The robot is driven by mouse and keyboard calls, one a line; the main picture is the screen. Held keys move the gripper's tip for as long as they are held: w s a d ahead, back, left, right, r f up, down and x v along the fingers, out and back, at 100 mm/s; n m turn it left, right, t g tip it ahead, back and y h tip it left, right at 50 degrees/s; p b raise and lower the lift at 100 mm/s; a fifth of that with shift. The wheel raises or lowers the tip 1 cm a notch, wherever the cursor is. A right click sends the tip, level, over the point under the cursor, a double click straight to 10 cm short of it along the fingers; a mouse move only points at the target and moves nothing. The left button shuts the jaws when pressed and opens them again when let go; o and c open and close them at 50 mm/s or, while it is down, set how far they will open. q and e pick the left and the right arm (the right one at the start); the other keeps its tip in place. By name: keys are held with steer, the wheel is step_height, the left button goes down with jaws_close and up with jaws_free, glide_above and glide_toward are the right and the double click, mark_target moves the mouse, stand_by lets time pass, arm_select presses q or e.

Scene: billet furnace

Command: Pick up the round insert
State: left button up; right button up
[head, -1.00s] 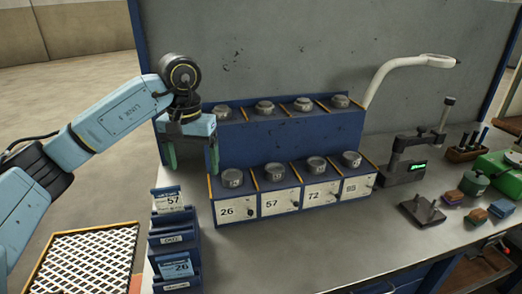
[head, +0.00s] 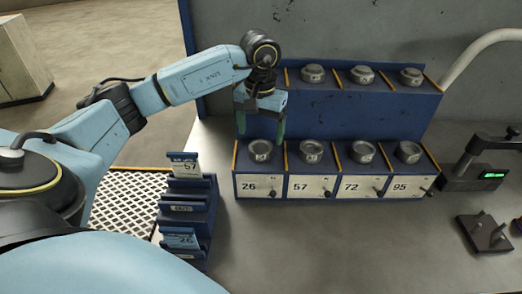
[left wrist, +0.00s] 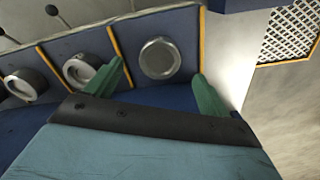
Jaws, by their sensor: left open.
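Round grey metal inserts sit in a blue two-tier rack (head: 340,125). The lower row is labelled 26, 57, 72 and 95. The insert over label 26 (head: 260,150) is at the rack's left end. My left gripper (head: 261,128) is open and empty, its two green fingers pointing down just above and behind that insert. In the left wrist view the end insert (left wrist: 160,58) shows between the spread fingers, with no visible contact. The upper insert behind the gripper is hidden. My right gripper is not in view.
A blue card holder (head: 186,212) with cards 57 and 26 stands left of the rack. A gauge stand (head: 482,165) and a small dark fixture (head: 483,234) are at the right. The bench front is clear.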

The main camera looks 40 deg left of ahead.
mark_target(261, 147)
arm_select(q)
step_height(261, 147, down, 5)
steer(key=shift+w+f+p, duration=0.1)
steer(key=shift+w+p, duration=0.05)
steer(key=shift+p, duration=0.15)
steer(key=shift+c, duration=0.4)
steer(key=shift+a, duration=0.1)
steer(key=c, duration=1.5)
